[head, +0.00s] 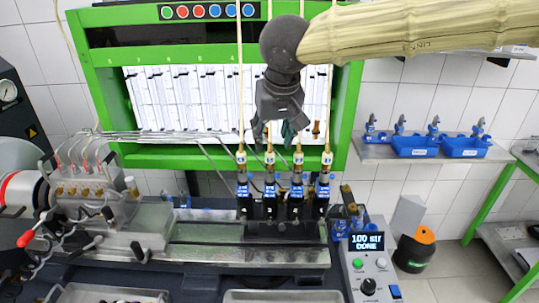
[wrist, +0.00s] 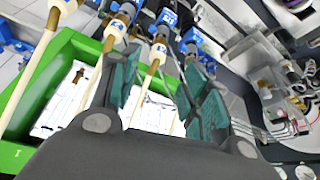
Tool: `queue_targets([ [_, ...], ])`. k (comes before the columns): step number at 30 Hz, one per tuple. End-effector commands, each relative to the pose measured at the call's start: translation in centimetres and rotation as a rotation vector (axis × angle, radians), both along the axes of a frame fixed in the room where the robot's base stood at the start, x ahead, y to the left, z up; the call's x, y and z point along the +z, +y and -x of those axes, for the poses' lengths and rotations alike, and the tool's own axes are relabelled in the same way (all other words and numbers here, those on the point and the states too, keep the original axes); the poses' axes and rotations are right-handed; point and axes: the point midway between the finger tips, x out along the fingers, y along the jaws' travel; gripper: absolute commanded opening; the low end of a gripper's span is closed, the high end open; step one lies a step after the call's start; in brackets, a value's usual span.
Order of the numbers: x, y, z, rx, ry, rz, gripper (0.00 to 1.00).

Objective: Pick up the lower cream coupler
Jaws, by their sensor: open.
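Several cream couplers with brass ends stand in a row above the blue-and-black injectors; one cream coupler (head: 298,158) is right of centre in the head view. I cannot tell surely which is the lower one. My gripper (head: 279,137) hangs just above the middle of the row, fingers pointing down, open and empty. In the wrist view, my gripper (wrist: 158,62) has teal pads apart, with a cream coupler (wrist: 159,51) and its brass end showing between or just beyond the fingertips. Another cream coupler (wrist: 117,26) lies left of the fingers.
Thin cream hoses (head: 240,80) rise from the couplers close to my gripper. The green frame (head: 345,110) with white tubes stands behind. A control box (head: 367,265) reading "100 str DONE" is at the front right. Blue bins (head: 415,146) sit on a wall shelf.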

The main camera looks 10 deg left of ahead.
Motion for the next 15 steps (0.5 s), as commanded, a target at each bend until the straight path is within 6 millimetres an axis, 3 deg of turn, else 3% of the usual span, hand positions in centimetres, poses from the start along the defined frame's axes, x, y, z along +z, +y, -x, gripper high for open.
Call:
queue_targets([
  [4, -2.0, 0.4, -0.8, 0.0, 0.004, 0.002, 0.46],
  [15, -4.4, 1.0, -1.8, 0.002, 0.005, 0.002, 0.46],
])
